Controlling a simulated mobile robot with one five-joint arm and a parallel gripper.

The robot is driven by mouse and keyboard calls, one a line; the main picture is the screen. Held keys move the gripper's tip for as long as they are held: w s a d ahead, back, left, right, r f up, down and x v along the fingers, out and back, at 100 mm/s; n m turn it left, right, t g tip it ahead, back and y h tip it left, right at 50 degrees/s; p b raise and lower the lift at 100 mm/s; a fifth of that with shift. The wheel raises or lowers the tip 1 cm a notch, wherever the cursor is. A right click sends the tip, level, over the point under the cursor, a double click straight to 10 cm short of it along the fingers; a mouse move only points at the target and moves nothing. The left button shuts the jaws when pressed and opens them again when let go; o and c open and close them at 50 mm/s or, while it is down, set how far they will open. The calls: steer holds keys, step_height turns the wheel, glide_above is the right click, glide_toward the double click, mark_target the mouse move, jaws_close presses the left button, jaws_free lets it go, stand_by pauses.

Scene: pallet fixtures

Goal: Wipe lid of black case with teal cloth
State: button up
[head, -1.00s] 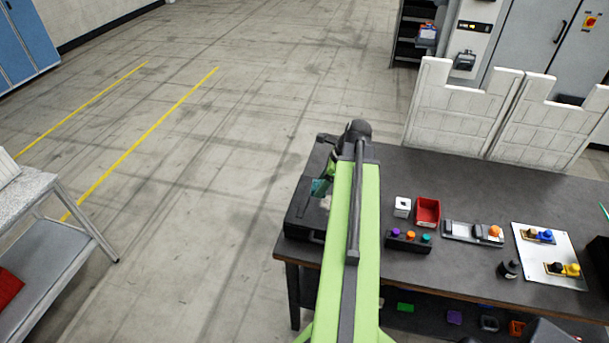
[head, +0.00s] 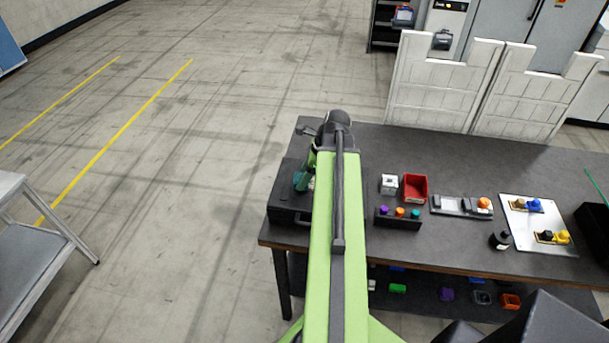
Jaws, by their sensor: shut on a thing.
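The black case (head: 284,205) lies flat and closed at the left end of the dark table, its handle towards the near edge. The teal cloth (head: 301,181) shows as a small patch over the right part of the lid. My gripper (head: 307,172) is at the cloth, shut on it, above the case. My green arm hides the right side of the case and most of the fingers. I cannot tell whether the cloth touches the lid.
Right of my arm on the table (head: 440,165) are a white block (head: 389,184), a red bin (head: 415,187), a holder with coloured knobs (head: 398,217), a grey fixture (head: 461,205), a dark bottle (head: 500,240) and a white plate (head: 536,225). White panels (head: 440,85) stand behind.

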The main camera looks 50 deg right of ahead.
steer(key=shift+f+b, duration=1.05)
stand_by(0.4)
steer(key=shift+s+r, duration=0.1)
